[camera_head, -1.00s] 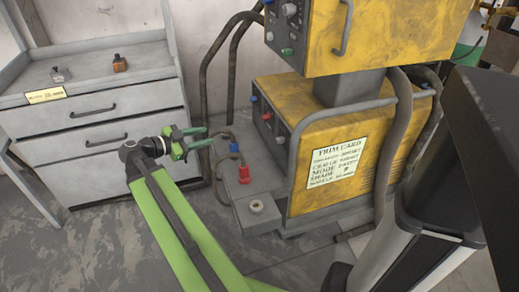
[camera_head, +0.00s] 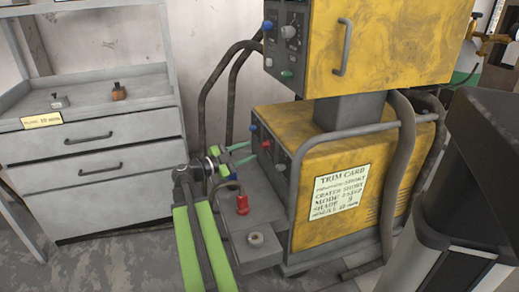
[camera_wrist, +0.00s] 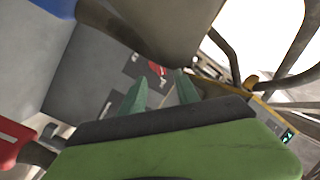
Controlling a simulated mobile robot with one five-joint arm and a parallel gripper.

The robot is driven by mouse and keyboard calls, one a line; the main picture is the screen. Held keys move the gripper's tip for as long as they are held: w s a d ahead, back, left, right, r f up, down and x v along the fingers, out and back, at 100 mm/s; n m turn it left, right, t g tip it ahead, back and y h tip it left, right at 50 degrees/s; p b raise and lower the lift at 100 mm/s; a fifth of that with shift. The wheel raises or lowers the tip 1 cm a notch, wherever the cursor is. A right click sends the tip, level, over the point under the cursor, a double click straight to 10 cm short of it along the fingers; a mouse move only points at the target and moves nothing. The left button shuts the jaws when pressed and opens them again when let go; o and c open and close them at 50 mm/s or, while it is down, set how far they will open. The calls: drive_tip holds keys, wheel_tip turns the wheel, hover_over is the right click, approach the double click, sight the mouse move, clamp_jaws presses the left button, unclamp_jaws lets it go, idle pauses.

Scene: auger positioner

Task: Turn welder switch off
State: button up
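The yellow welder (camera_head: 300,140) has a grey front panel on its lower unit, with a blue knob (camera_head: 253,127), a red knob (camera_head: 266,145) and a grey knob (camera_head: 281,168). Its upper unit carries a blue knob, a dial (camera_head: 289,31) and a green knob (camera_head: 287,74). I cannot tell which one is the welder switch. My gripper (camera_head: 246,153) is close in front of the lower panel; contact cannot be made out. In the wrist view, its two green fingers (camera_wrist: 160,92) stand apart with nothing between them. A small red part (camera_wrist: 156,68) on dark plates shows beyond the fingertips.
A red connector (camera_head: 242,204) with a cable stands on the welder's grey base step (camera_head: 265,225), under my arm. A grey drawer cabinet (camera_head: 100,160) is at left. Bent grey tube rails (camera_head: 203,95) stand behind the gripper. A trim card (camera_head: 340,191) is on the welder's side.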

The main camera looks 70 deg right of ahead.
sight(263, 146)
drive_tip(key=x, duration=0.6)
